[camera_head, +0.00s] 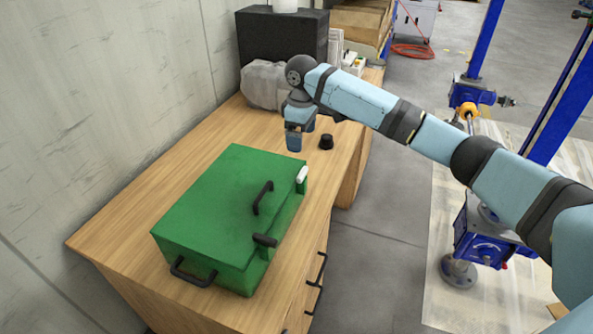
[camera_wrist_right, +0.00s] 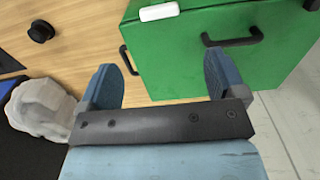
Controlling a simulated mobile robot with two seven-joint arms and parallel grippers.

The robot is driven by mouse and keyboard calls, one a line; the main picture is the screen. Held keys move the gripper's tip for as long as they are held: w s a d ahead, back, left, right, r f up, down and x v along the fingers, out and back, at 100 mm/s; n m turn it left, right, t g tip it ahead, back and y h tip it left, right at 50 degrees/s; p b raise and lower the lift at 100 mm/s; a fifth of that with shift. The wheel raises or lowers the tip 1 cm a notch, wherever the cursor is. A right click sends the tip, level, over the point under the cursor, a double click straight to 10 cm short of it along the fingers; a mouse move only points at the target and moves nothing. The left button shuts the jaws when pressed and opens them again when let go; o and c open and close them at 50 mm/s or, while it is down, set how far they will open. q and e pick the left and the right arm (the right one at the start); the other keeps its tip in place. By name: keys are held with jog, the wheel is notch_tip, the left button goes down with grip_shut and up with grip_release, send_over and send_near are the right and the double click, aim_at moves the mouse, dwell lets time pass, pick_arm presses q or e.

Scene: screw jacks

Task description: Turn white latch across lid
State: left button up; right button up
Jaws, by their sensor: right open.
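A green box with a closed lid (camera_head: 215,190) stands on the wooden table. A small white latch (camera_head: 302,174) sits at the lid's far right corner; it also shows at the box edge in the right wrist view (camera_wrist_right: 159,12). A black latch (camera_head: 265,240) is at the near corner of the same side. My right gripper (camera_head: 295,138) hangs beyond the far end of the box, apart from the white latch. In the right wrist view its blue fingers (camera_wrist_right: 162,85) are spread with nothing between them. My left gripper is not in view.
A small black knob (camera_head: 326,142) stands on the table (camera_head: 130,222) right of my right gripper. A grey wrapped lump (camera_head: 264,85) and a black case (camera_head: 282,42) are behind. A black handle (camera_head: 263,198) sticks up from the box. A wall runs along the left.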

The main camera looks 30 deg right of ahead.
aim_at(301, 171)
notch_tip(301, 171, down, 12)
jog(key=shift+r, duration=0.1)
dwell(0.4)
jog(key=c, duration=0.9)
